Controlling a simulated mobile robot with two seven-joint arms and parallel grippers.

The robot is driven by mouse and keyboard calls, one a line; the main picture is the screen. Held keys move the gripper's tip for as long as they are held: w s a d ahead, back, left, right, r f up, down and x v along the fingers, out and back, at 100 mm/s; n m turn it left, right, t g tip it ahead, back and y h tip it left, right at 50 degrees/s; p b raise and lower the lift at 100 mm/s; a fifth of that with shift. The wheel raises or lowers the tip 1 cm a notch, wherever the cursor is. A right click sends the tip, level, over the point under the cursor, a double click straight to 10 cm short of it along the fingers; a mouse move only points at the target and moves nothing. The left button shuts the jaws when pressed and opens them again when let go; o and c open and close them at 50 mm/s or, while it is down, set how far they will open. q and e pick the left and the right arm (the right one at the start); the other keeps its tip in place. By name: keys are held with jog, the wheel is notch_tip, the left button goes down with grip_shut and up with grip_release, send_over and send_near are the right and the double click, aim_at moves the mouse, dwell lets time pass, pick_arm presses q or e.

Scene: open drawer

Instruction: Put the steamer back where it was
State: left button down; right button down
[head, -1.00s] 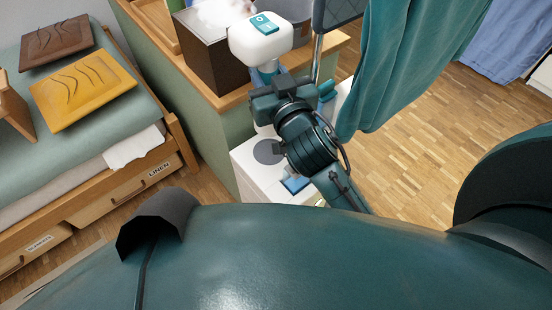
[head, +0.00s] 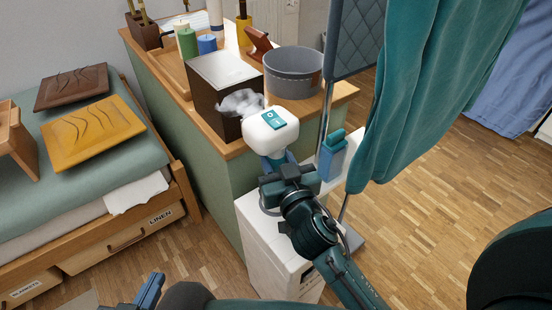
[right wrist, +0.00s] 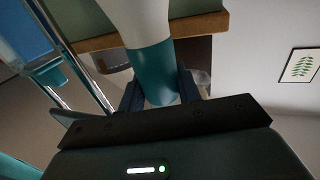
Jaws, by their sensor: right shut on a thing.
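The steamer (head: 266,130) has a white rounded head with a teal panel and a teal handle, and a whitish puff like steam shows at its left. My right gripper (head: 285,172) is shut on the handle, holding the steamer upright above the white cabinet. In the right wrist view the teal handle (right wrist: 157,72) sits between the fingers. A grey round disc (head: 268,207) on the cabinet top is partly hidden by my gripper. My left gripper (head: 146,291) shows only as a blue finger and a dark part at the bottom left; its opening cannot be told.
The white cabinet (head: 262,245) stands beside the green counter (head: 238,172). A brown box (head: 212,105) and grey tub (head: 293,72) are on the counter. A pole, a blue holder (head: 333,160) and a teal curtain (head: 415,100) are close on the right. Floor further right is clear.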

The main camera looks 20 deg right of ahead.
jog(key=shift+f, duration=0.1)
jog(key=c, duration=1)
grip_release()
